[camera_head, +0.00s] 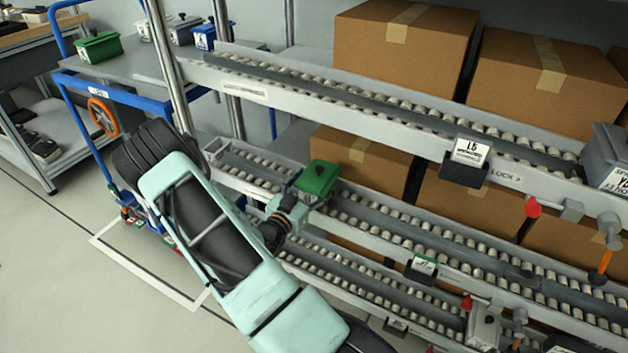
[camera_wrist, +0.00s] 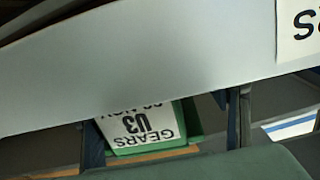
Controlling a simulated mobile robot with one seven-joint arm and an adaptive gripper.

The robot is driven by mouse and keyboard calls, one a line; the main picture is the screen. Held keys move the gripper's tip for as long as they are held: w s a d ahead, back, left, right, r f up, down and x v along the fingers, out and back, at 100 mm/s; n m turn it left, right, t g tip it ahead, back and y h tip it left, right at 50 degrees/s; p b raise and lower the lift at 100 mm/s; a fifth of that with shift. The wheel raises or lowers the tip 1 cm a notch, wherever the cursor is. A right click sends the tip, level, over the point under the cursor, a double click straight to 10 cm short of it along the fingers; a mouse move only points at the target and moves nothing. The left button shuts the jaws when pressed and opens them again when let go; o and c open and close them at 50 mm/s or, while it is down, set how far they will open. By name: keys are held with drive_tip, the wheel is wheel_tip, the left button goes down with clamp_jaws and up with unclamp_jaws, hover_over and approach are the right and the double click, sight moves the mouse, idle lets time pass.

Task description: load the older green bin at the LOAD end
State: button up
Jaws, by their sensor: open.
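A green bin (camera_head: 317,178) stands on the rollers of the middle lane (camera_head: 250,165), near its left end. My gripper (camera_head: 298,207) is at this bin's near side, at the lane's front rail. In the wrist view a green bin (camera_wrist: 190,130) shows an upside-down white label reading GEARS U3; a smaller line on it is partly hidden. The dark open fingers of my gripper (camera_wrist: 165,125) appear on either side of it; whether they touch it I cannot tell. Another green bin (camera_head: 98,46) stands on the blue-framed cart at the upper left.
A grey bin (camera_head: 183,32) and a blue bin (camera_head: 205,36) stand on the cart. The upper lane (camera_head: 350,95) runs above the middle one, with a grey bin (camera_head: 606,160) at its right end. Cartons (camera_head: 400,45) fill the back. A pale rail crosses the wrist view.

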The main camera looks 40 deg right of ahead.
drive_tip(key=v, duration=1.2)
drive_tip(key=shift+r, duration=0.1)
idle(3.2)
